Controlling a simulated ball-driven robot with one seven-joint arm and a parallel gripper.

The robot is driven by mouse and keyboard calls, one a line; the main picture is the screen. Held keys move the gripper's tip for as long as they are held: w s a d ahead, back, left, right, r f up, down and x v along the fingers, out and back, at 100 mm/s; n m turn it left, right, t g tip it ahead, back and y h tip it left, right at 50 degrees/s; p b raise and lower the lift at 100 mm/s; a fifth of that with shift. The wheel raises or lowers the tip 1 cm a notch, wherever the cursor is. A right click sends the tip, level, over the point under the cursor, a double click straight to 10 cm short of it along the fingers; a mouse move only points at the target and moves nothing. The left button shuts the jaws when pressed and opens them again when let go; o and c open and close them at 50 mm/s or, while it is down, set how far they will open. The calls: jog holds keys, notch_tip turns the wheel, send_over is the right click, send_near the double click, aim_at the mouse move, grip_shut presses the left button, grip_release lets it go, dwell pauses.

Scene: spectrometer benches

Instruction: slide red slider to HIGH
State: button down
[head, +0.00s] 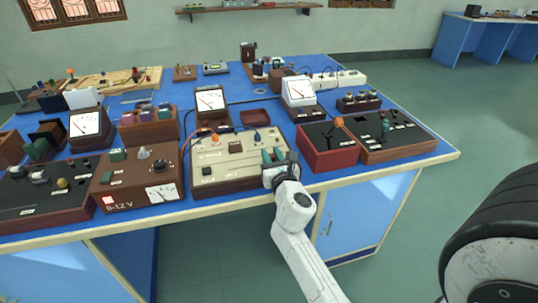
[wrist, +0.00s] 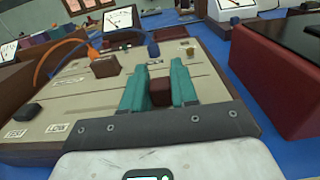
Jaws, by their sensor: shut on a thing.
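The cream-topped panel box (head: 228,155) stands at the front of the blue bench, with slots and small labels on its top. It also fills the middle of the wrist view (wrist: 75,100). My gripper (head: 272,157) is over the right part of this panel. In the wrist view its teal fingers (wrist: 157,78) stand on both sides of a dark red block (wrist: 160,91), which looks like the red slider, and are shut on it. The LOW label (wrist: 57,128) lies near the panel's front left. No HIGH label can be read.
A brown knob (wrist: 105,65) and a black knob (wrist: 30,112) sit on the same panel. An orange cable (wrist: 45,62) arches at its left. A red-walled box (wrist: 272,80) stands close on the right. A meter box (head: 148,184) stands on the left.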

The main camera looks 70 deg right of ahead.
jog(key=shift+s+d, duration=0.1)
jog(key=shift+s, duration=0.05)
jog(key=c, duration=1)
grip_release()
jog(key=shift+s+d, duration=0.1)
jog(key=shift+o, duration=0.2)
jog(key=b+v, duration=0.1)
jog(key=v, duration=0.9)
jog(key=shift+s+a+b, duration=0.25)
jog(key=shift+a+b, duration=0.1)
jog(key=shift+b, duration=0.05)
